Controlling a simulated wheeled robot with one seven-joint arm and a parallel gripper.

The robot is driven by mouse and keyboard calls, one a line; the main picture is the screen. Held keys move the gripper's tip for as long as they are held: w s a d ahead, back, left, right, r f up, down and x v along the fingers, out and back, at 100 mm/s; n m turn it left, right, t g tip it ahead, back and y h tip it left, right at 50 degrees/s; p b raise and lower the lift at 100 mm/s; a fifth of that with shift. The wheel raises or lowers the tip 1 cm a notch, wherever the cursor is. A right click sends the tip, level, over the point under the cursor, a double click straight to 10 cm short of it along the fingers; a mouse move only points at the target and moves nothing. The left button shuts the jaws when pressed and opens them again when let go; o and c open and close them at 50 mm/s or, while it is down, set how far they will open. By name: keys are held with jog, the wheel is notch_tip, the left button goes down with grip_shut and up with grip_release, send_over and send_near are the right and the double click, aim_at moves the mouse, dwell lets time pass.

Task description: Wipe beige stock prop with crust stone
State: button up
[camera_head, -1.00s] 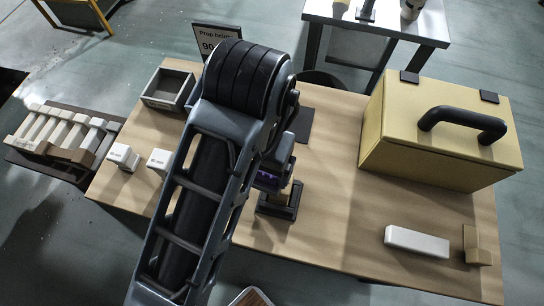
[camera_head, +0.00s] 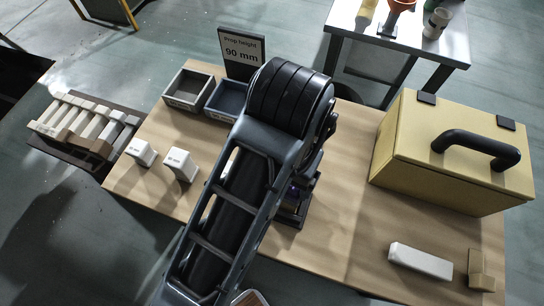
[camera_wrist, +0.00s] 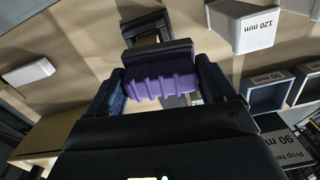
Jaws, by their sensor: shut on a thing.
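My gripper (camera_wrist: 162,84) is shut on a purple ribbed block with a dark plate on its far side, which I take to be the crust stone (camera_wrist: 160,78). The beige stock prop is not clearly visible there; the stone and arm cover that spot. I cannot tell if the stone touches it.
White blocks (camera_head: 180,164) and grey trays (camera_head: 188,88) stand left of my arm, near the prop-height sign (camera_head: 242,52). A yellow case (camera_head: 440,165), a white bar (camera_head: 420,261) and a tan notched piece (camera_head: 481,270) are at right. A rack of props (camera_head: 85,125) stands left.

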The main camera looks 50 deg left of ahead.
jog(key=shift+w+d+r+p, duration=0.1)
jog(key=shift+w+d+p, duration=0.4)
jog(key=shift+d, duration=0.35)
jog(key=shift+f, duration=0.2)
jog(key=shift+w+d, duration=0.1)
jog(key=w+d, duration=0.1)
jog(key=d, duration=0.1)
jog(key=w+d+p, duration=0.1)
jog(key=shift+w+d, duration=0.15)
jog(key=shift+d, duration=0.25)
jog(key=shift+r, duration=0.1)
